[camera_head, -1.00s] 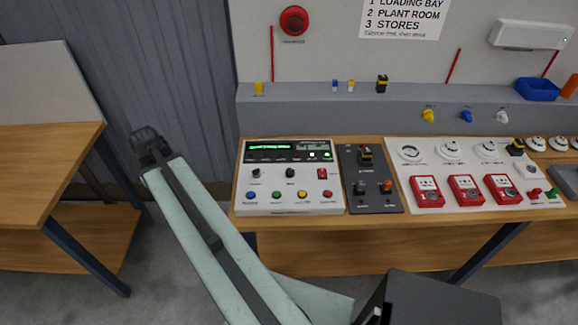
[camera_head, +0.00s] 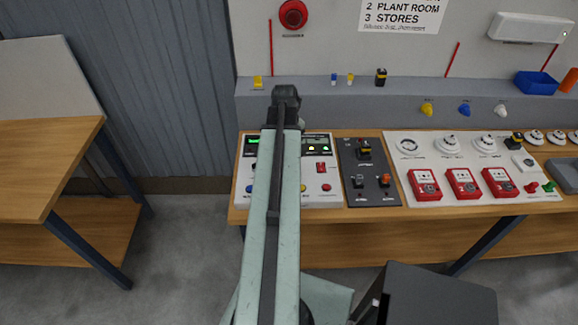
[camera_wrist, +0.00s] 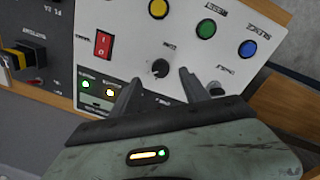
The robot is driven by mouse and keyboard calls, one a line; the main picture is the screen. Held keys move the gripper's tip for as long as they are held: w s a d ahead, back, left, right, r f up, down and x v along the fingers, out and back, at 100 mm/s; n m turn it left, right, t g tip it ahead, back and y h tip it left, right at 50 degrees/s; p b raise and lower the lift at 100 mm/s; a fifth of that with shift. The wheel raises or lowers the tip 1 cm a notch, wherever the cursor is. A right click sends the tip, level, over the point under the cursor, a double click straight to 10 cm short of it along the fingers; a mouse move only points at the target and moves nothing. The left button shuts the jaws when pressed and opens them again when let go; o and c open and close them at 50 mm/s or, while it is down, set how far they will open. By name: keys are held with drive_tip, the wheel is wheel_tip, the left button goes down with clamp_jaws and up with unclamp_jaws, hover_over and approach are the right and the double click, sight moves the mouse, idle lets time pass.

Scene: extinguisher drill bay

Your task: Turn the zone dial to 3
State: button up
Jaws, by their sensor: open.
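The white control panel (camera_head: 322,196) stands on the bench, partly hidden behind my arm in the head view. In the wrist view the panel (camera_wrist: 130,30) carries a black dial knob (camera_wrist: 160,68) between my open fingers, just past their tips. A second dark knob (camera_wrist: 216,88) sits by the right finger, partly hidden.
A red rocker switch (camera_wrist: 103,43) and yellow (camera_wrist: 158,8), green (camera_wrist: 206,28) and blue (camera_wrist: 247,48) buttons surround the knobs. A dark switch panel (camera_head: 370,172) stands beside the white one. Red call points (camera_head: 463,183) lie further right. A grey ledge (camera_head: 300,101) runs behind.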

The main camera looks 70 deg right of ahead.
wheel_tip(320, 180, down, 6)
drive_tip(key=b, duration=0.5)
drive_tip(key=shift+s+d, duration=0.1)
drive_tip(key=shift+d, duration=0.05)
drive_tip(key=shift+r, duration=0.1)
clamp_jaws()
drive_tip(key=m, duration=0.4)
drive_tip(key=shift+m, duration=2.4)
